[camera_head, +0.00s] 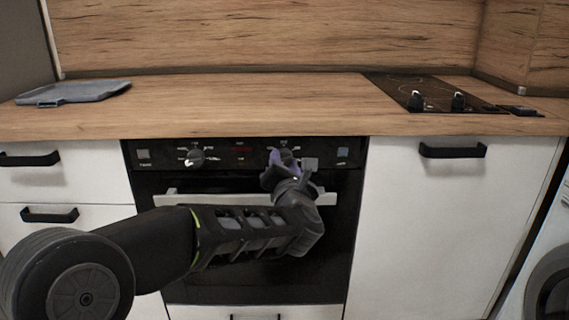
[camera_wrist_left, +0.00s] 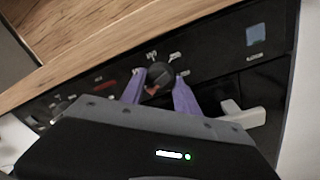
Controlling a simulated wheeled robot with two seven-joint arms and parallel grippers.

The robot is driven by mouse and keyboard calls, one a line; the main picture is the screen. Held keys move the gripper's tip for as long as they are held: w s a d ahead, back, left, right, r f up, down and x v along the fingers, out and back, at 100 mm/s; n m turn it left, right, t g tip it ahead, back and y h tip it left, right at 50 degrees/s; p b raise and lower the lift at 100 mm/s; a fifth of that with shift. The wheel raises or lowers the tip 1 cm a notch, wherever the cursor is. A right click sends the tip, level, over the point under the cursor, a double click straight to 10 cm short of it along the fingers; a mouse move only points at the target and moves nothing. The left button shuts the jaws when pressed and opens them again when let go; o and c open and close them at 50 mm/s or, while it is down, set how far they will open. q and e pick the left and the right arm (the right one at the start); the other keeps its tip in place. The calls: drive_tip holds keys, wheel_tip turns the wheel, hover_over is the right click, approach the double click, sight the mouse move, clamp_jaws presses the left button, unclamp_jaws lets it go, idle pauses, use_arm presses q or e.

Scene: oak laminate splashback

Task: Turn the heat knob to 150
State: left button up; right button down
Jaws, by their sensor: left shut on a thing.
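The oven's right knob is the dark round one between my fingers in the left wrist view (camera_wrist_left: 158,76). A reddish mark shows on its lower part, and the small labels around it are too blurred to read. My left gripper (camera_head: 280,163) reaches the right side of the oven panel (camera_head: 240,153) and largely covers this knob in the head view. In the left wrist view its purple fingers (camera_wrist_left: 159,92) are on both sides of the knob, shut on it. The oven's left knob (camera_head: 195,158) stands free. My right gripper is not in view.
The oven handle (camera_head: 180,198) runs below the panel, behind my left arm. The wooden worktop (camera_head: 250,100) above is mostly clear. A grey tray (camera_head: 72,93) lies at its left, and a black hob (camera_head: 430,92) with two knobs is at its right.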

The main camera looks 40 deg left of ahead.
use_arm(q)
clamp_jaws()
